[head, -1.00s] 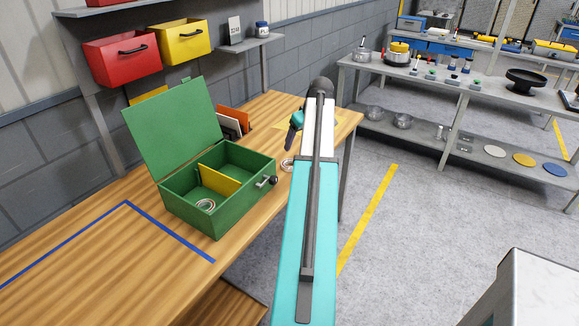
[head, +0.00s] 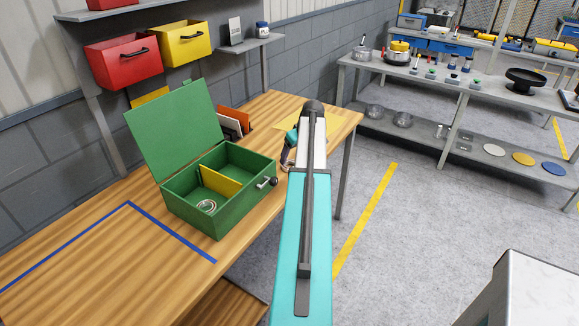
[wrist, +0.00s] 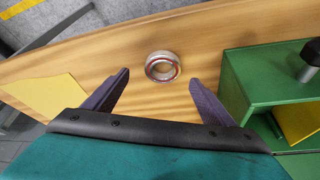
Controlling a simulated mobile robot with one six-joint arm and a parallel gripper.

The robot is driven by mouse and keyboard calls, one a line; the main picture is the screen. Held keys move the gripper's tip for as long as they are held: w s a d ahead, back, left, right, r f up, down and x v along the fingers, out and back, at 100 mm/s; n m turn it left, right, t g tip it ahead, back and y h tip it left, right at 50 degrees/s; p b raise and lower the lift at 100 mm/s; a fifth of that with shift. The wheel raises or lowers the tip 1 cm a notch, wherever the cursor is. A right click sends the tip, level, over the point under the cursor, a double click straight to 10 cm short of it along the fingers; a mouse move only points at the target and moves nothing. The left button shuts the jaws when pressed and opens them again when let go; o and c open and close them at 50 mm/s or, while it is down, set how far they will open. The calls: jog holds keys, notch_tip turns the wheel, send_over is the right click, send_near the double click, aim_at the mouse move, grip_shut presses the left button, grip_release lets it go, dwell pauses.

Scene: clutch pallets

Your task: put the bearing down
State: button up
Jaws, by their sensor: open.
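A silver bearing with a reddish ring (wrist: 162,66) lies flat on the wooden table in the wrist view. My gripper (wrist: 160,77) is open, its two dark purple fingers apart on either side of the bearing's near side. The fingers do not appear to touch it. In the head view my gripper (head: 288,158) is low over the table, just right of the green box, and largely hides that bearing. Another metal ring (head: 206,206) lies in the near compartment of the open green box (head: 222,222).
The green box has a yellow divider (head: 220,181), a raised lid and a dark-knobbed latch on its right side. The box also stands close to my right finger in the wrist view (wrist: 250,75). A yellow sheet (wrist: 45,98) lies left. Blue tape (head: 172,231) marks the table.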

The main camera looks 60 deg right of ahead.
aim_at(291, 161)
dwell(0.3)
jog(key=shift+p+x, duration=0.95)
jog(key=shift+x, duration=0.2)
jog(key=shift+a+p+x, duration=0.15)
jog(key=shift+p+x, duration=0.1)
jog(key=shift+x, duration=0.5)
jog(key=shift+a+p+x, duration=0.15)
jog(key=shift+p+x, duration=0.05)
jog(key=shift+x, duration=0.5)
jog(key=c, duration=1.5)
jog(key=shift+r, duration=0.2)
jog(key=shift+r+b, duration=1.7)
jog(key=shift+r, duration=3.15)
